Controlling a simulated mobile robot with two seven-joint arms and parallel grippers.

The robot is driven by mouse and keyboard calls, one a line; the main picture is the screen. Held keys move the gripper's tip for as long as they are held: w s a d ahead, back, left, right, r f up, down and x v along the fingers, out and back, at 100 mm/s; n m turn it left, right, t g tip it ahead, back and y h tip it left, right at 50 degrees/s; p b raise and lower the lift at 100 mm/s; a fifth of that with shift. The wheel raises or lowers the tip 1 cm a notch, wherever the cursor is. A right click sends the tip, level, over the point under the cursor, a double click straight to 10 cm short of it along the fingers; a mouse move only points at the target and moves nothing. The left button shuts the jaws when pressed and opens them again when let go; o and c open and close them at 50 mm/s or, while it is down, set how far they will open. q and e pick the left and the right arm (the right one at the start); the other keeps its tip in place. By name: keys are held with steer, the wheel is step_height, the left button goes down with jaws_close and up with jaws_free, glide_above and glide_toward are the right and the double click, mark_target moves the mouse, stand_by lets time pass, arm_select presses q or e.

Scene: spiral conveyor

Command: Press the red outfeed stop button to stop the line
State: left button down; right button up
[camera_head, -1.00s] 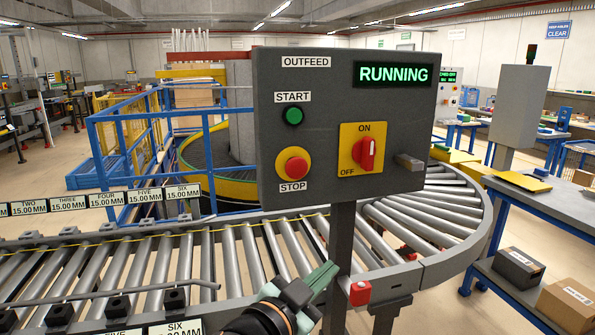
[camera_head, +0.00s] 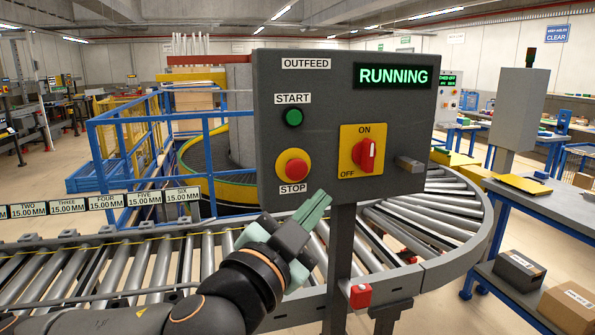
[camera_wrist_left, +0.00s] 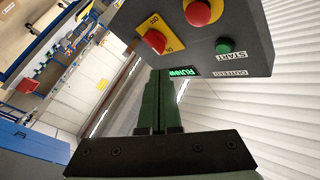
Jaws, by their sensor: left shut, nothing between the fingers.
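The grey outfeed control panel (camera_head: 330,182) stands on a post in the middle of the head view, and its display (camera_head: 393,76) reads RUNNING. The red stop button (camera_head: 293,167) sits on a yellow base at the panel's lower left, above the STOP label. It also shows in the left wrist view (camera_wrist_left: 198,12). My right gripper is not in view.
A green start button (camera_head: 293,117) is above the stop button. A red ON/OFF switch (camera_head: 367,154) on yellow is to its right. A roller conveyor (camera_head: 180,268) runs below the panel. A blue table stands right.

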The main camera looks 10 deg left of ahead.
arm_select(q)
glide_toward(304, 170)
steer(key=shift+s+d+x, duration=0.1)
steer(key=shift+d+x, duration=0.1)
steer(key=shift+x, duration=0.7)
steer(key=shift+s+d+x, duration=0.1)
steer(key=shift+d+x, duration=0.1)
steer(key=shift+x, duration=0.7)
steer(key=shift+s+d+x, duration=0.1)
steer(key=shift+d+x, duration=0.1)
steer(key=shift+x, duration=0.65)
steer(key=shift+w+r, duration=0.1)
steer(key=shift+w, duration=0.15)
steer(key=shift+w+a, duration=0.15)
steer(key=shift+w, duration=0.1)
steer(key=shift+w+a, duration=0.25)
steer(key=shift+w, duration=0.25)
stand_by(0.6)
stand_by(0.3)
steer(key=shift+s+d, duration=0.4)
steer(key=shift+s, duration=0.45)
